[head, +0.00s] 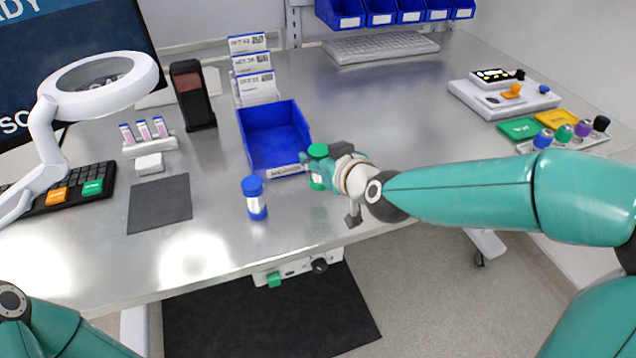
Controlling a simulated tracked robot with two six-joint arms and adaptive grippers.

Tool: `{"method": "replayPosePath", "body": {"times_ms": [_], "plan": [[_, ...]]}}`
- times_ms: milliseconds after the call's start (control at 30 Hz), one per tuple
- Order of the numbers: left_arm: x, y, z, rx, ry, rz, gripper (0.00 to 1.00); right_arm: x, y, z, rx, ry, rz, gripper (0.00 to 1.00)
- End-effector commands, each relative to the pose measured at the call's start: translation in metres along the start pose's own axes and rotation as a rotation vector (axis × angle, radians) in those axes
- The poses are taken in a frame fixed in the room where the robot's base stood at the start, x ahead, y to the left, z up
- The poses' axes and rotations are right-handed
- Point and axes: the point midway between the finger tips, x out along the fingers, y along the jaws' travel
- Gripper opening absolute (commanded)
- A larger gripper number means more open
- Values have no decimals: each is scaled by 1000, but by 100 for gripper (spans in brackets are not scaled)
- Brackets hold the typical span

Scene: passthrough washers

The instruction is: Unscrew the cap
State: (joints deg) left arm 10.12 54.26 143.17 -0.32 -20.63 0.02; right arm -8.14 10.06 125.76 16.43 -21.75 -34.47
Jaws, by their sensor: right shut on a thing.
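A small vial with a green cap (317,150) stands at the front right of the blue bin. My right gripper (318,168) reaches in from the right and is shut on this green-capped vial, just below the top of the cap. The fingers hide the vial's middle, and I cannot tell whether they touch the cap, the body or both. A second vial with a blue cap (253,186) stands upright and free on the table to the left. My left gripper is out of view; only part of my left arm shows at the lower left.
An open blue bin (284,121) stands behind the vials. A magnifier lamp (108,84), a vial rack (147,143) and a dark mat (160,204) lie left. A white tray (480,100) is at right.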

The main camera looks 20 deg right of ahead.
Motion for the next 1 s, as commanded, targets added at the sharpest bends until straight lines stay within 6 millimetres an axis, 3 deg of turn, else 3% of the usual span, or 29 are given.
{"method": "replayPosePath", "body": {"times_ms": [400, 767, 800, 933, 1000], "plan": [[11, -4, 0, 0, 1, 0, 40, 17, 0, 41, 1, 0, 1, 0], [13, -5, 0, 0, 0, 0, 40, 18, 0, 44, 1, 2, 0, 0], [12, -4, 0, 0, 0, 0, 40, 18, 0, 44, 1, 1, 0, 46], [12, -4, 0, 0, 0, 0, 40, 18, 0, 43, 1, 1, 0, 66], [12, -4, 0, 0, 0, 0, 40, 18, 0, 43, 1, 1, 0, 66]]}}
